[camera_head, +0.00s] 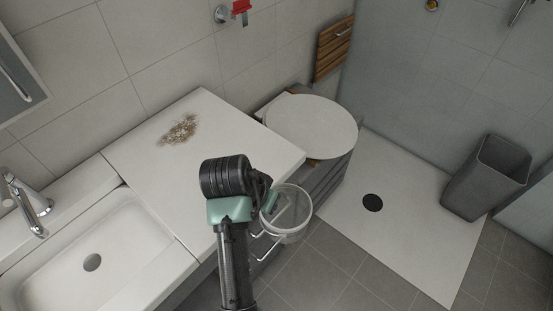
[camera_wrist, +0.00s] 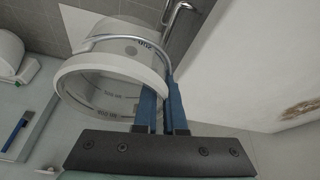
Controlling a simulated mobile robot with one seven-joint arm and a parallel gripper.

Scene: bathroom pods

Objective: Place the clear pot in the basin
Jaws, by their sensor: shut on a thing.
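The clear pot (camera_head: 287,216) is a see-through round vessel with a pale rim. My gripper (camera_head: 268,200) is shut on its side and holds it just off the front right edge of the white counter, above the floor. In the wrist view the pot (camera_wrist: 105,82) lies to the left of the blue fingers (camera_wrist: 158,105), with its wide mouth toward the camera and dark print on its wall. The fingers pinch it at its right edge. The white basin (camera_head: 120,238) is at the lower left of the head view, left of my gripper, and looks empty, with a grey drain.
A chrome tap (camera_head: 28,200) stands at the basin's left. The counter (camera_head: 215,125) carries only a brown stain (camera_head: 180,130). A round-lidded toilet (camera_head: 312,125) stands behind the pot. A grey bin (camera_head: 487,178) stands on the right by the shower tray (camera_head: 405,215).

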